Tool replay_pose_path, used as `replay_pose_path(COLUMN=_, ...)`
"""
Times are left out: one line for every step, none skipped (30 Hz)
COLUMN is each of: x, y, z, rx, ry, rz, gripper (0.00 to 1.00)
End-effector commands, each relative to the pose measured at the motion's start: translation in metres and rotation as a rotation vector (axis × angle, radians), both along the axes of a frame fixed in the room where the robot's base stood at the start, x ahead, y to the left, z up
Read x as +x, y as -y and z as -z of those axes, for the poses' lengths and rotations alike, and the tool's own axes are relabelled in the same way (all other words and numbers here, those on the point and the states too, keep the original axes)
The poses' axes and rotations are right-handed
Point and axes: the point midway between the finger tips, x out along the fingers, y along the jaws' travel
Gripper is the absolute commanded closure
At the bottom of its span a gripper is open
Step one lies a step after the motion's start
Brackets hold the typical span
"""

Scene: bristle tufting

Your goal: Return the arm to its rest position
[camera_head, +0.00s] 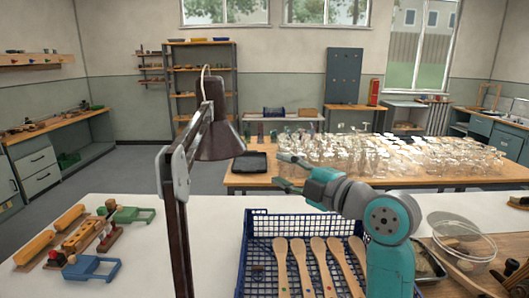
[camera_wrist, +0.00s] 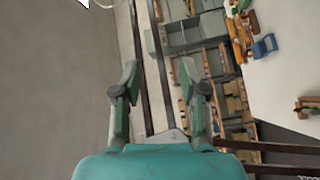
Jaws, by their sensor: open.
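My gripper (camera_head: 281,172) is raised above the white worktop and points left in the head view. Its two fingers are spread apart with nothing between them. The wrist view also shows my gripper (camera_wrist: 158,70) open and empty, with the room beyond it turned on its side. My teal arm bends at its elbow over the right part of a blue basket (camera_head: 255,222), which holds several wooden spoons (camera_head: 301,262). The arm hides part of the basket.
A dark lamp (camera_head: 221,140) on a tall post (camera_head: 178,215) stands left of my gripper. Behind is a table with many clear glasses (camera_head: 390,155) and a black tray (camera_head: 250,162). A clear bowl (camera_head: 462,238) is at right. Wooden tools and a blue clamp (camera_head: 92,268) lie at left.

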Motion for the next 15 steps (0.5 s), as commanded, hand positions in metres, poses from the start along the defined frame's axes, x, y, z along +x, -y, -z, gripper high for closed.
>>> replay_pose_path(x=0.001, y=0.002, z=0.015, rx=0.023, ry=-0.027, rz=0.014, gripper=0.57)
replay_pose_path(x=0.001, y=0.004, z=0.024, rx=0.038, ry=-0.043, rz=0.025, gripper=0.57)
replay_pose_path(x=0.001, y=0.006, z=0.037, rx=0.063, ry=-0.065, rz=0.040, gripper=0.57)
replay_pose_path(x=0.000, y=0.008, z=0.047, rx=0.082, ry=-0.083, rz=0.052, gripper=0.57)
replay_pose_path(x=0.000, y=0.010, z=0.058, rx=0.104, ry=-0.103, rz=0.068, gripper=0.57)
replay_pose_path(x=-0.001, y=0.013, z=0.075, rx=0.135, ry=-0.133, rz=0.088, gripper=0.57)
replay_pose_path(x=-0.003, y=0.016, z=0.087, rx=0.157, ry=-0.153, rz=0.103, gripper=0.57)
replay_pose_path(x=-0.004, y=0.018, z=0.099, rx=0.181, ry=-0.173, rz=0.120, gripper=0.57)
replay_pose_path(x=-0.007, y=0.022, z=0.115, rx=0.211, ry=-0.200, rz=0.140, gripper=0.57)
replay_pose_path(x=-0.010, y=0.024, z=0.126, rx=0.233, ry=-0.219, rz=0.157, gripper=0.57)
replay_pose_path(x=-0.012, y=0.027, z=0.138, rx=0.255, ry=-0.237, rz=0.173, gripper=0.57)
replay_pose_path(x=-0.016, y=0.031, z=0.153, rx=0.284, ry=-0.262, rz=0.194, gripper=0.57)
replay_pose_path(x=-0.020, y=0.033, z=0.165, rx=0.306, ry=-0.280, rz=0.210, gripper=0.57)
replay_pose_path(x=-0.024, y=0.036, z=0.175, rx=0.327, ry=-0.296, rz=0.226, gripper=0.57)
replay_pose_path(x=-0.029, y=0.040, z=0.190, rx=0.354, ry=-0.318, rz=0.248, gripper=0.57)
